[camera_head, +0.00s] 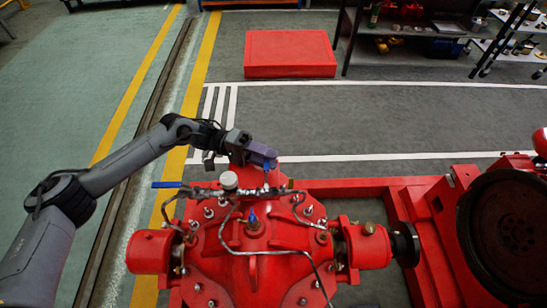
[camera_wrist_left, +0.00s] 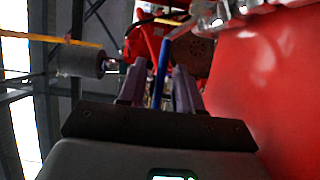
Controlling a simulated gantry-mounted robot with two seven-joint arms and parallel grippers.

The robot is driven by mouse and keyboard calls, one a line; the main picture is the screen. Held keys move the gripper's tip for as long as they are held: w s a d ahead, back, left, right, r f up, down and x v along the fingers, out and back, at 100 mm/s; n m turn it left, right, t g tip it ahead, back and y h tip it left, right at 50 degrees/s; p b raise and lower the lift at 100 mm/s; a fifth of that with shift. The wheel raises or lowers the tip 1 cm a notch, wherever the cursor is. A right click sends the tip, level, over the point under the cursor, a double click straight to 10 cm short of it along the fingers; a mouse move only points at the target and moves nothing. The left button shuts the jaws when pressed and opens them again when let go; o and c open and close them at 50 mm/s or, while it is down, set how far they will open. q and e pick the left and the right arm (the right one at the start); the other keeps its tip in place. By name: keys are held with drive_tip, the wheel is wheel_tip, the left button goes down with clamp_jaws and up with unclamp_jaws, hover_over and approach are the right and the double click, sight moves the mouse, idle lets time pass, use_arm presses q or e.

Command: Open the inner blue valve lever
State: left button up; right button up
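The red pump (camera_head: 270,265) carries a thin pipe assembly with a round gauge (camera_head: 228,180). One blue valve lever (camera_head: 268,166) is at the right part of this pipe, just under my left gripper (camera_head: 266,155) and partly hidden by it. Another blue lever (camera_head: 168,185) sticks out level at the pipe's left end. In the left wrist view the blue lever (camera_wrist_left: 161,72) stands between the two purple-grey fingers, with gaps visible on both sides. The left gripper (camera_wrist_left: 160,85) is open around it. My right gripper is not in view.
A small blue handle (camera_head: 252,216) sits on top of the pump. A thin bent pipe (camera_head: 265,252) crosses the pump. A large dark wheel (camera_head: 510,230) is at the right. A red box (camera_head: 290,54) lies on the floor behind, with open floor between.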

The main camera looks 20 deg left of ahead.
use_arm(q)
drive_tip(key=shift+d, duration=1)
drive_tip(key=shift+c, duration=0.5)
clamp_jaws()
